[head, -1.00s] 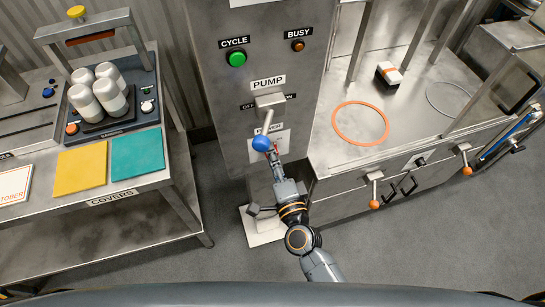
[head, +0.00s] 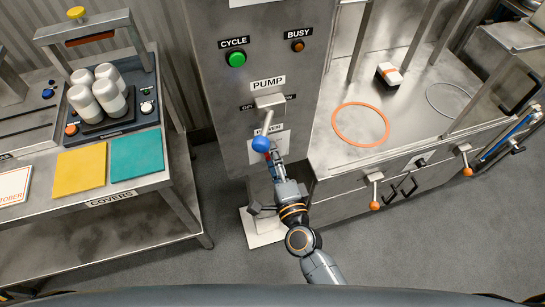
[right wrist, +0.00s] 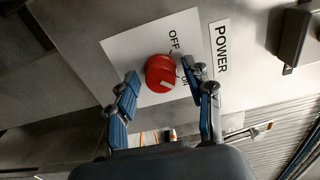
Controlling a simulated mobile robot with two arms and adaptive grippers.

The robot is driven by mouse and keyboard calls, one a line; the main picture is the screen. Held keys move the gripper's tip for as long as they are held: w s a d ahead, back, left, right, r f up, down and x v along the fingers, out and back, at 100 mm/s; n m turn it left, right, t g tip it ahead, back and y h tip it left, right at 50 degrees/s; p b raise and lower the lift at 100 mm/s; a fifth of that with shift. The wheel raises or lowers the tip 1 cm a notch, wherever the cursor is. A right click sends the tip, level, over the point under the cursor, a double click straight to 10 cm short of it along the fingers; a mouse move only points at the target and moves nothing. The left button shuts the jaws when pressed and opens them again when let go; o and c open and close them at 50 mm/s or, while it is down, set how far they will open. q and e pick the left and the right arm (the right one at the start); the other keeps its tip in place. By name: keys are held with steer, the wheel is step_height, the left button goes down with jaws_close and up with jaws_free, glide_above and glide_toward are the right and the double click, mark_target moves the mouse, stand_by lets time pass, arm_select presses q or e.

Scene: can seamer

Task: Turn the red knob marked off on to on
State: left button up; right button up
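The red knob (right wrist: 160,73) sits on a white plate (right wrist: 125,45) lettered OFF and ON, beside a POWER label (right wrist: 220,46). A pale mark on the knob points toward the lower right of the right wrist view, near the ON lettering. My right gripper (right wrist: 160,74) is open, one finger on each side of the knob, with small gaps showing. In the head view my right gripper (head: 275,158) is at the plate on the steel cabinet, just below the blue ball. The knob is mostly hidden there. My left gripper is not in view.
A lever with a blue ball (head: 261,144) hangs from the PUMP switch close above my right gripper. The green CYCLE button (head: 236,59) is higher on the cabinet. A steel bench (head: 425,85) stands to the right and a covers table (head: 130,192) to the left.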

steer(key=v, duration=1.2)
stand_by(0.5)
